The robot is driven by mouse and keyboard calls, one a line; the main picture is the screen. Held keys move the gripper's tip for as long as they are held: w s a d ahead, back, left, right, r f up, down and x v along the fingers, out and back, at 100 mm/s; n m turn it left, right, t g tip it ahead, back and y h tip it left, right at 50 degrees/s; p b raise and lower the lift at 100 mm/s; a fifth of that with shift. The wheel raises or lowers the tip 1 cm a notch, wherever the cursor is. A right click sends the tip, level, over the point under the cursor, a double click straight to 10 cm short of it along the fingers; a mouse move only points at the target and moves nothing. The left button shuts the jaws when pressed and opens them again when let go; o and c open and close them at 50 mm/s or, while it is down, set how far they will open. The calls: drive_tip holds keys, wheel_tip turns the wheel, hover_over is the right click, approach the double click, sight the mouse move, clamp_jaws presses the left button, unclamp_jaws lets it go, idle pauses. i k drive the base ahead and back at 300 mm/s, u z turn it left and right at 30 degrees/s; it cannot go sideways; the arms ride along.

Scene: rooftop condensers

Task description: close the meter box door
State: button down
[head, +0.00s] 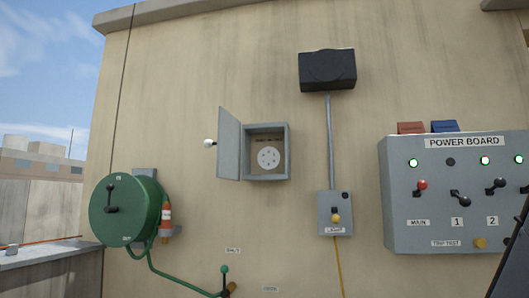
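The grey meter box (287,150) is fixed to the beige wall, left of the picture's middle. Its door (229,145) is hinged on the box's left side and stands open, swung out from the wall. A white round knob (209,142) sticks out to the left from the door's outer face. Inside the box a pale round dial shows on a brown back panel, with small lettering above it that I cannot read. My gripper is not in view.
A green hose reel (124,210) hangs at lower left, with an orange-and-white nozzle (165,220) beside it. A grey light switch box (335,214) is right of the meter box, and a large power board (450,235) is further right. Bare wall surrounds the meter box.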

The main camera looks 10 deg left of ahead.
sight(228, 143)
drive_tip(key=z, duration=1.6)
drive_tip(key=k, duration=1.35)
drive_tip(key=u, duration=1.65)
drive_tip(key=i, duration=1)
